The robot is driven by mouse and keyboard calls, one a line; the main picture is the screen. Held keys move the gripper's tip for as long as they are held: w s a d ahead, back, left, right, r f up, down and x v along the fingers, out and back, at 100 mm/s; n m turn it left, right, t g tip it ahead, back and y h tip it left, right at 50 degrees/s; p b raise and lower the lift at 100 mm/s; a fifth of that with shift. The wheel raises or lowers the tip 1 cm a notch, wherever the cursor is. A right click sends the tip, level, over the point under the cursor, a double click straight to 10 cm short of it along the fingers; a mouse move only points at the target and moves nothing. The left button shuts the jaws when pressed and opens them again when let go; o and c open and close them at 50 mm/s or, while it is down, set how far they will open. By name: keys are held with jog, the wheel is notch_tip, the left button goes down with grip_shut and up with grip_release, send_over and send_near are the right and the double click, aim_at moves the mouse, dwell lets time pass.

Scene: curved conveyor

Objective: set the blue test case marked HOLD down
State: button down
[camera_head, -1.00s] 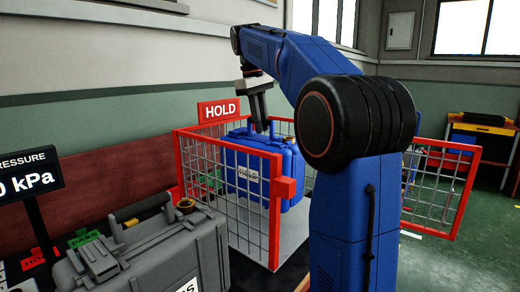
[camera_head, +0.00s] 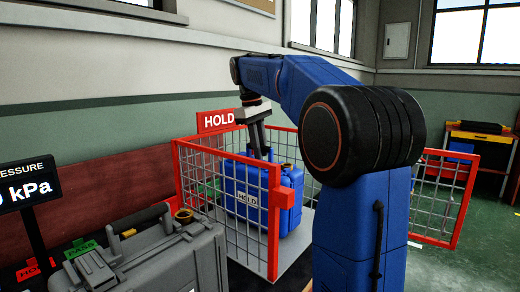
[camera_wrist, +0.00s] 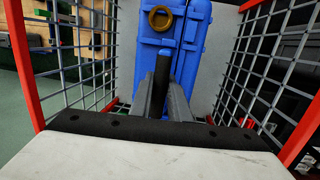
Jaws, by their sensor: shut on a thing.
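The blue test case (camera_head: 288,218) carries a white HOLD label on its side and stands upright inside a red-framed wire cage (camera_head: 273,235). Its base is at or just above the pale cage floor; I cannot tell whether it touches. My gripper (camera_head: 262,155) reaches down over the cage wall and is shut on the case's handle. In the wrist view the blue case (camera_wrist: 200,45), with a round brass-coloured fitting, lies beyond my gripper's fingers (camera_wrist: 163,95), with mesh walls at both sides. The fingers partly hide the case.
A red HOLD sign (camera_head: 218,120) stands at the cage's back left. A mesh panel (camera_head: 447,195) extends at right. A yellow workbench (camera_head: 481,128) stands far right.

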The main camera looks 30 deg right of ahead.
jog(key=c, duration=1.7)
grip_release()
jog(key=shift+o, duration=0.2)
notch_tip(320, 180, up, 12)
jog(key=a, duration=0.2)
jog(key=shift+w, duration=0.25)
